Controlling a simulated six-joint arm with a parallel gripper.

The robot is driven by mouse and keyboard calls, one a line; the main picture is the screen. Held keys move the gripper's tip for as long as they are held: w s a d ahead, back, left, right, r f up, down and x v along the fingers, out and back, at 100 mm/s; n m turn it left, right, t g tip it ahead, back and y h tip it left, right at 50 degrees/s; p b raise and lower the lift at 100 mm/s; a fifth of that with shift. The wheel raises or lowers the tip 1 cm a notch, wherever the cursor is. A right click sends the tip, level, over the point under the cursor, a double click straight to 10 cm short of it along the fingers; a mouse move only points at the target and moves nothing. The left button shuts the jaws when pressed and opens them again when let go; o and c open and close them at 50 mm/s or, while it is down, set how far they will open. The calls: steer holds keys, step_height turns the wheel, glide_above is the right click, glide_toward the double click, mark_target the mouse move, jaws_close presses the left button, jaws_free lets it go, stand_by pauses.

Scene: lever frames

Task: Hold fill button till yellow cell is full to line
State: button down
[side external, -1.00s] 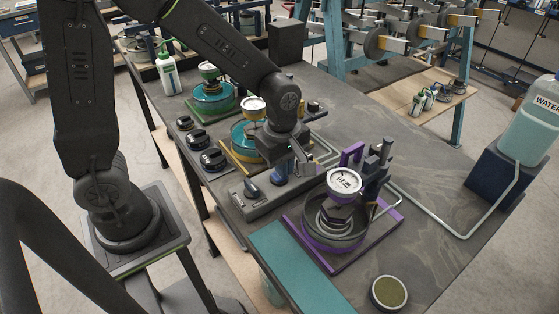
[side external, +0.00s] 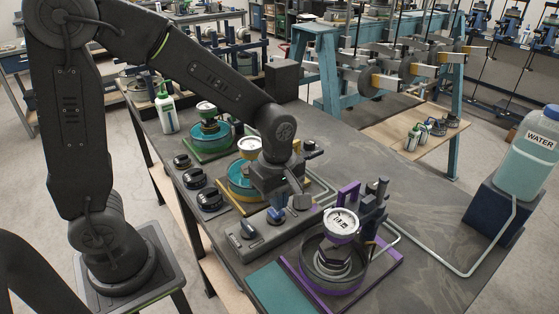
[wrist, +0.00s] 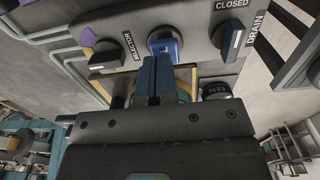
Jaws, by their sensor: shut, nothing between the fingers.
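My gripper (wrist: 153,62) is shut and empty, its blue fingers together over the control panel (wrist: 130,18). The blue fill button (wrist: 165,47) is just beyond the fingertips; whether they touch it I cannot tell. In the side view the blue button (side external: 275,216) shows below my gripper. The selector knob (wrist: 103,57) sits left of the button, with purple and yellow marks beside it. The drain knob (wrist: 229,40) is at the right, near the word CLOSED. The yellow cell (side external: 232,198) stands behind my wrist, with a white-faced gauge (side external: 250,147); its fill line is hidden.
The purple cell (side external: 335,270) stands right of the panel and the green cell (side external: 210,137) farther back. A water tank (side external: 530,150) with a pipe stands at the right.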

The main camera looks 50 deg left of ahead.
step_height(320, 180, up, 12)
steer(key=shift+w, duration=0.25)
stand_by(0.5)
steer(key=s+a+m+t, duration=0.1)
steer(key=s+m+t, duration=0.1)
steer(key=s+m, duration=0.3)
steer(key=s+a+m+t, duration=0.2)
steer(key=s+m, duration=0.4)
steer(key=m, duration=0.7)
steer(key=shift+s+a+r+t, duration=0.3)
steer(key=shift+r+t, duration=0.15)
steer(key=shift+t, duration=0.25)
